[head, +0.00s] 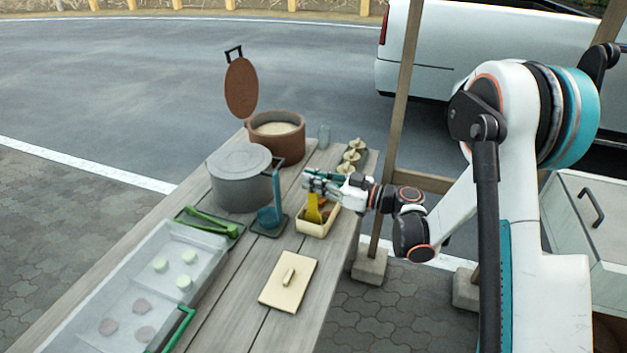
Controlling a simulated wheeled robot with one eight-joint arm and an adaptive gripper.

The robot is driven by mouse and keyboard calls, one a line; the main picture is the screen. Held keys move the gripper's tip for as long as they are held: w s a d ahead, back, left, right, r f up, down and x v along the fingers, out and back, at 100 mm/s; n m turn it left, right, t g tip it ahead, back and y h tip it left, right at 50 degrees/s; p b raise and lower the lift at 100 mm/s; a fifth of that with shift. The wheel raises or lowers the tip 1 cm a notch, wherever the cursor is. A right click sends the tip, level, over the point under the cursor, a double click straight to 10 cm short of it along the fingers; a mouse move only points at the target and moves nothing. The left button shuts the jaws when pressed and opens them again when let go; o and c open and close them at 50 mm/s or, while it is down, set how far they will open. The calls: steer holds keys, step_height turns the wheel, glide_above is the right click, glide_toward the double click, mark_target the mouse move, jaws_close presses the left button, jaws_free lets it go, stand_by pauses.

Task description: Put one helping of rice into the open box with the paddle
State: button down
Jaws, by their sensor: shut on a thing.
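The brown pot (291,144) stands at the table's far end with pale rice (275,128) inside and its round lid (241,88) raised. The open cream box (318,231) sits near the table's right edge. My gripper (314,185) is above this box, shut on what looks like the yellow paddle (314,209). The paddle points down, its lower end at or inside the box. The handle is mostly hidden by the gripper. Whether rice is on the paddle or in the box is too small to tell.
Green tongs (212,222) lie on a tray. A cream lid (288,282) lies in front. A clear-lidded case (142,285) fills the near left. A wooden post (402,90) rises at right.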

steer(key=shift+f, duration=0.1)
steer(key=shift+r+p, duration=2.85)
steer(key=shift+r, duration=2.25)
steer(key=shift+w, duration=0.1)
